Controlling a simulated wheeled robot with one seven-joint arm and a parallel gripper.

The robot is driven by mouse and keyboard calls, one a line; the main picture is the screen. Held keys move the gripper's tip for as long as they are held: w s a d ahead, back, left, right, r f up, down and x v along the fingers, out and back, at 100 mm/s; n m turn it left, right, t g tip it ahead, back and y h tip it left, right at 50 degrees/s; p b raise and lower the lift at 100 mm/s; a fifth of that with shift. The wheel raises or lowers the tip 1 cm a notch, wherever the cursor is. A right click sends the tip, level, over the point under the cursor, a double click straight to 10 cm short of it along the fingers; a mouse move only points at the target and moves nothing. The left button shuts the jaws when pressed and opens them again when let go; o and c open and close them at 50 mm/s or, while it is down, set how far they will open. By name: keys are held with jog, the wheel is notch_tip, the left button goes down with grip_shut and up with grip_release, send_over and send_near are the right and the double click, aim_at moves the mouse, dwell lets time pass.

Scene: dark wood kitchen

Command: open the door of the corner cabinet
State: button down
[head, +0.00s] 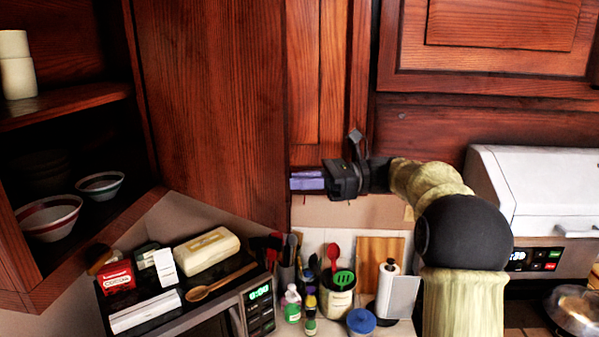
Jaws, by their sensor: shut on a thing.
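The corner cabinet (65,118) is at the left, with its dark interior and shelf in view. Its tall dark wood door (215,100) stands swung open to the right of the opening. My gripper (307,180) is at the door's right edge, low on the door, with its purple fingers pointing left. It is shut on the door at that edge. The fingertips end at the edge, and what they grip there, including any handle, is hidden behind the panel.
Below the door is a black appliance (183,275) with packages and a wooden spoon on top. Utensils and bottles crowd the counter below my gripper. A white appliance (540,190) is at right.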

jog(key=shift+w+a+r+g, duration=0.15)
jog(key=shift+w+a+g, duration=0.1)
jog(key=shift+g, duration=0.15)
jog(key=c, duration=1.8)
grip_release()
jog(key=o, duration=0.3)
jog(key=shift+w+a, duration=0.25)
jog(key=shift+a, duration=0.2)
jog(key=w+d+b, duration=0.1)
jog(key=d+b, duration=0.1)
jog(key=d, duration=1.5)
jog(key=shift+w+d+f+b, duration=0.3)
jog(key=shift+w+d, duration=0.05)
jog(key=shift+d, duration=0.05)
jog(key=shift+w, duration=0.1)
